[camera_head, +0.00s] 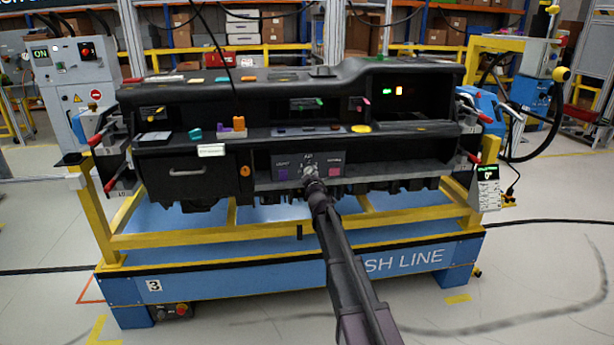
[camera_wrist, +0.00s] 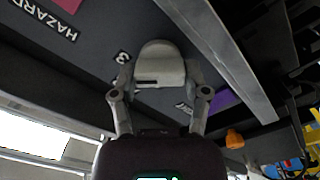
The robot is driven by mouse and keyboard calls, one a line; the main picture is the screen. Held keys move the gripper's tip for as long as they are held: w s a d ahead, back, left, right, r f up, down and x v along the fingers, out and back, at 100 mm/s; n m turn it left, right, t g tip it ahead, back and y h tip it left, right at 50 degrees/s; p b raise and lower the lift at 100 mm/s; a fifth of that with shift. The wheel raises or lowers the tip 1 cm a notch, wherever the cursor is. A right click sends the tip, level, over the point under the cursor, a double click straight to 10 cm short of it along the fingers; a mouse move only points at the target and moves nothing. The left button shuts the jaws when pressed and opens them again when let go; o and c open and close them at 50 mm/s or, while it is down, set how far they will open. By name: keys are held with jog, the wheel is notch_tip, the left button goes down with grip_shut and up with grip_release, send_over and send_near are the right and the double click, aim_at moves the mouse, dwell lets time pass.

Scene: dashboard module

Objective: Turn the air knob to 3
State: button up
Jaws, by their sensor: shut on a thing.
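The air knob (camera_wrist: 160,62) is a pale grey, rounded knob on a dark control panel (camera_head: 298,161) in the middle of the dashboard. In the wrist view my gripper (camera_wrist: 160,82) has one finger on each side of the knob and is shut on it. A short dark mark shows on the knob's near face. A white 3 (camera_wrist: 122,57) is printed on the panel just left of the knob there. In the head view my gripper (camera_head: 311,178) reaches the panel and partly covers the knob. I cannot tell which number the knob points to.
A pink button (camera_head: 334,172) by the hazard label and a purple button (camera_head: 283,174) flank the knob. A grey rail (camera_wrist: 222,62) runs close by in the wrist view. The dashboard (camera_head: 200,100) rests on a yellow and blue stand (camera_head: 220,287).

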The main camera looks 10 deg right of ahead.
jog(key=shift+d+m, duration=0.3)
jog(key=shift+m, duration=0.2)
jog(key=o, duration=1.2)
jog(key=shift+c, duration=0.2)
jog(key=shift+a, duration=0.1)
jog(key=shift+s, duration=0.1)
jog(key=s, duration=1.1)
jog(key=shift+s, duration=0.4)
